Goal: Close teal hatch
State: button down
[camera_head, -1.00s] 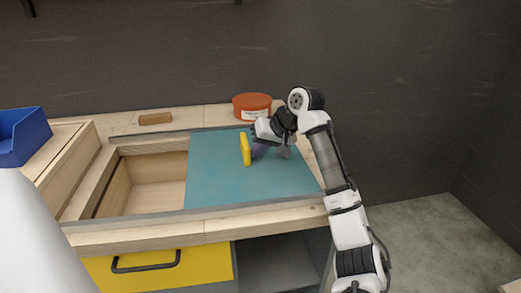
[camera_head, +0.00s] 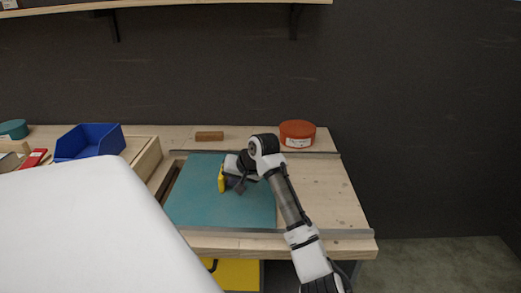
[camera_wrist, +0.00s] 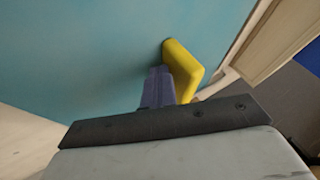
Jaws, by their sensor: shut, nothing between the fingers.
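The teal hatch (camera_head: 250,208) is a flat sliding panel in the worktop, between grey rails. It covers most of the recess; a narrow dark gap (camera_head: 166,184) shows at its left edge, partly hidden by a white shape in front. A yellow handle (camera_head: 221,183) stands up from the hatch. My gripper (camera_head: 230,182) is shut and empty, low over the hatch on the right side of the handle. In the wrist view the dark fingers (camera_wrist: 158,85) are close against the yellow handle (camera_wrist: 183,68), seemingly touching it, above the teal surface (camera_wrist: 80,50).
An orange-red tub (camera_head: 297,134) and a wooden block (camera_head: 209,136) stand behind the hatch. A blue bin (camera_head: 90,141) is at the left. The bare worktop (camera_head: 320,195) right of the hatch is clear. A yellow drawer (camera_head: 236,274) is below, a shelf (camera_head: 220,3) above.

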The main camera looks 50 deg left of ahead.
aim_at(221, 178)
jog(key=s+a+p, duration=0.1)
jog(key=s+a, duration=0.1)
jog(key=s, duration=0.1)
jog(key=s+a+p, duration=0.1)
jog(key=s+a, duration=0.2)
jog(key=shift+a, duration=0.1)
jog(key=shift+s, duration=0.1)
jog(key=shift+r, duration=0.1)
jog(key=shift+w+d+p, duration=0.3)
jog(key=shift+w+p, duration=0.2)
jog(key=shift+p, duration=0.15)
jog(key=shift+w+d+r+p, duration=0.25)
jog(key=shift+w+d+p, duration=0.1)
jog(key=shift+w+d, duration=0.9)
jog(key=b+v, duration=0.2)
jog(key=v, duration=0.7)
jog(key=shift+d, duration=0.2)
jog(key=shift+r, duration=0.1)
